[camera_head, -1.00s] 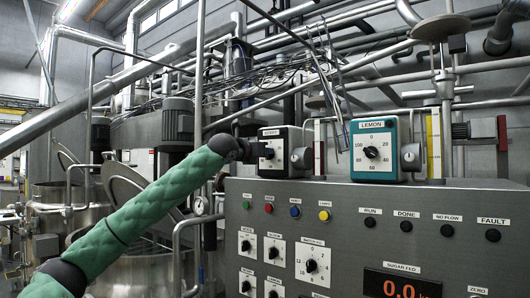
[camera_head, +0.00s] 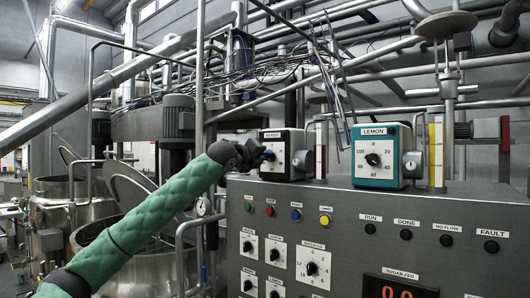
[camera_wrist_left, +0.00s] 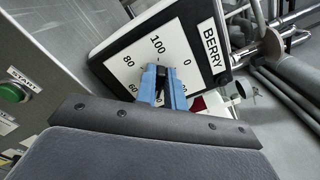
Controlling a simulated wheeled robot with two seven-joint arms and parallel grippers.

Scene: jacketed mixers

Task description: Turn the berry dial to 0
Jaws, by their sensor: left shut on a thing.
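The berry dial (camera_wrist_left: 140,55) has a white face in a dark frame with a BERRY label, and in the left wrist view its numbers look tilted. In the head view its box (camera_head: 298,155) stands on the grey panel's top, left of the lemon dial. My left gripper (camera_head: 270,155) reaches it from the left. In the left wrist view its blue fingers (camera_wrist_left: 163,92) are shut on the dial's black knob (camera_wrist_left: 162,75). The fingers hide much of the knob and lower scale. The exact pointer reading is hard to tell. My right gripper is not in view.
The lemon dial (camera_head: 374,158), in a teal box, stands to the right. The grey control panel (camera_head: 345,205) below carries buttons, small knobs and a red display (camera_head: 400,288). Pipes run behind, and steel vats (camera_head: 120,245) stand at left. A green START button (camera_wrist_left: 14,92) shows in the wrist view.

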